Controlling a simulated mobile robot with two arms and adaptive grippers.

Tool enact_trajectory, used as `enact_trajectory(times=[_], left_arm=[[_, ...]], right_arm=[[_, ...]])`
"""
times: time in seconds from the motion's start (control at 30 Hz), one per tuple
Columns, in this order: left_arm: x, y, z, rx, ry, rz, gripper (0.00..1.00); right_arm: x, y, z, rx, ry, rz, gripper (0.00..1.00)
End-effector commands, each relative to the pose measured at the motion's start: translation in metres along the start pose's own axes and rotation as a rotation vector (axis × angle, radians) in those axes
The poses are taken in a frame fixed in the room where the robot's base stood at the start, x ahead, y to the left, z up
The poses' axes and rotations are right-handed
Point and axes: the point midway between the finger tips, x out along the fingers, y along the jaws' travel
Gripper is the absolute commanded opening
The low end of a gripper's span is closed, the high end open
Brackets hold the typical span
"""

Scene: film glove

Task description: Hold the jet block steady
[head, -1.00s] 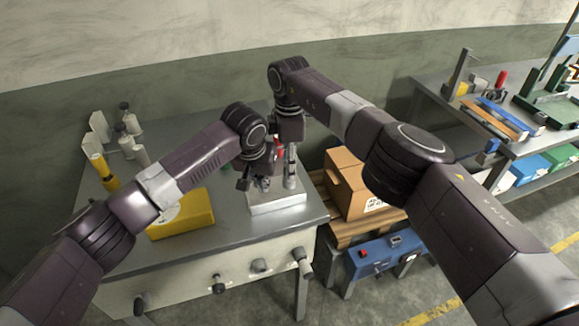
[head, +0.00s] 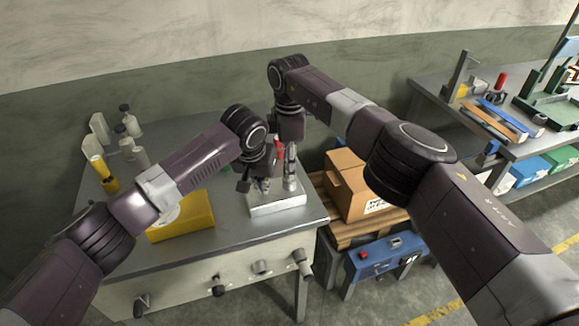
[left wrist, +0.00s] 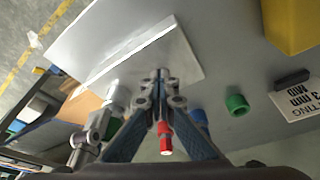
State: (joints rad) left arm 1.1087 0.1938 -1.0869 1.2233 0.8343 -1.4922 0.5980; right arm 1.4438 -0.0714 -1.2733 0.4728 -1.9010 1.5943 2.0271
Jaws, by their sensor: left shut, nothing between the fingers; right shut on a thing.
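The pale jet block (head: 290,204) lies on the grey workbench near its right front corner; its flat pale face also shows in the left wrist view (left wrist: 110,40). My left gripper (head: 262,188) is over the block's left part. In the left wrist view its fingertips (left wrist: 160,78) are together with nothing between them, near the block's edge; contact is unclear. A metal post (head: 290,170) stands upright at the block.
A yellow case (head: 185,218) lies left of the block. Small bottles (head: 128,125) stand at the back left. A cardboard box (head: 352,185) stands right of the bench. Bare bench shows at the back.

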Motion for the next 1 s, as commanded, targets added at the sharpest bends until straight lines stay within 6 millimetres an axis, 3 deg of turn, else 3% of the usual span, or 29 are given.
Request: enact_trajectory(times=[0.03, 1.0], left_arm=[[0.007, -0.001, 0.008, 0.0, -0.02, -0.004, 0.0], [0.007, -0.001, 0.008, 0.0, -0.02, -0.004, 0.0]], right_arm=[[0.0, 0.0, 0.0, 0.0, 0.0, 0.0, 0.0], [-0.036, 0.0, 0.0, 0.0, 0.0, 0.0, 0.0]])
